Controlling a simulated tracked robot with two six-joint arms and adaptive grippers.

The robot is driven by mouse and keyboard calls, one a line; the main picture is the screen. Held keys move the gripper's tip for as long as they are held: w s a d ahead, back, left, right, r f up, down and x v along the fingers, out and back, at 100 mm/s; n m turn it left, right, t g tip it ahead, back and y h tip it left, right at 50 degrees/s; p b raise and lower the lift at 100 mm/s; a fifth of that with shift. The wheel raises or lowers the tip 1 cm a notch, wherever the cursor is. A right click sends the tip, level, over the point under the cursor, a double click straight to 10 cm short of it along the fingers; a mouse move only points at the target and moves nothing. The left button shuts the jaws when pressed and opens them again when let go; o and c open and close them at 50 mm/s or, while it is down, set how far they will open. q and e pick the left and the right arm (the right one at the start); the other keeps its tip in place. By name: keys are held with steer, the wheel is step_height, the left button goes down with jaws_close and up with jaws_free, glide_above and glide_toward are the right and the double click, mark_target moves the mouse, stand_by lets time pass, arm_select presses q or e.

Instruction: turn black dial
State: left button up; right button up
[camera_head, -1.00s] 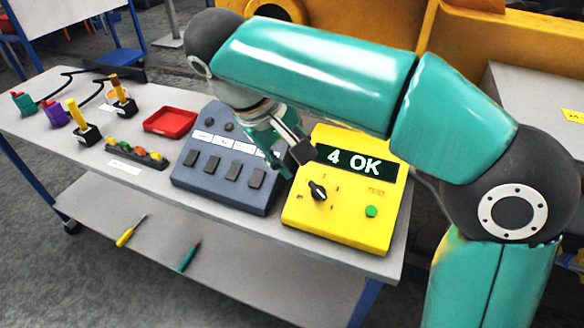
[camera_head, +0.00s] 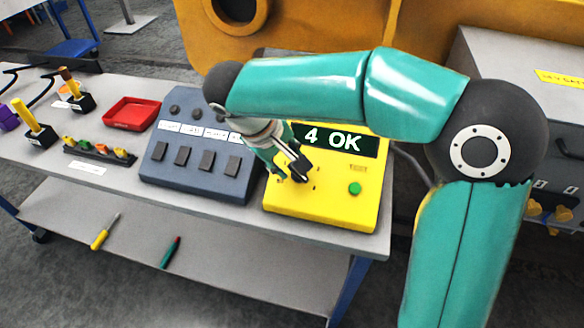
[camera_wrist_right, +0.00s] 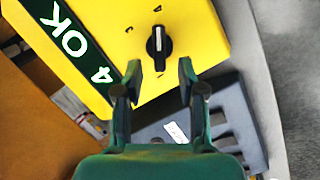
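The black dial (camera_wrist_right: 158,47) stands on the yellow tester box (camera_head: 335,209); in the right wrist view its white pointer line is visible. In the head view my right gripper covers most or all of the dial. The box's display (camera_head: 335,139) reads "4 OK", and a green button (camera_head: 355,188) sits on its right side. My right gripper (camera_head: 292,172) is over the box's left part. In the right wrist view the gripper (camera_wrist_right: 156,75) is open and empty, its two fingertips apart just short of the dial. My left gripper is not in view.
A blue-grey box (camera_head: 200,165) with dark switches stands close to the left of the tester. Further left are a red tray (camera_head: 131,113) and a strip of small coloured parts (camera_head: 98,150). A yellow-handled screwdriver (camera_head: 104,233) lies on the lower shelf.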

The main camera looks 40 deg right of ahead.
mark_target(291, 170)
steer(key=shift+x, duration=1.85)
jaws_close()
steer(key=shift+a+n, duration=0.1)
steer(key=shift+n, duration=0.2)
steer(key=n, duration=0.2)
steer(key=n+h, duration=0.1)
steer(key=n, duration=0.2)
steer(key=shift+s+a+f+t+p, duration=0.1)
steer(key=shift+a+f+t+p, duration=0.05)
steer(key=shift+a+t+p, duration=0.15)
steer(key=n, duration=0.3)
steer(key=n+t+h, duration=0.1)
steer(key=n, duration=0.2)
steer(key=shift+s+a+f, duration=0.15)
steer(key=shift+s+f, duration=0.05)
steer(key=shift+s, duration=0.05)
jaws_free()
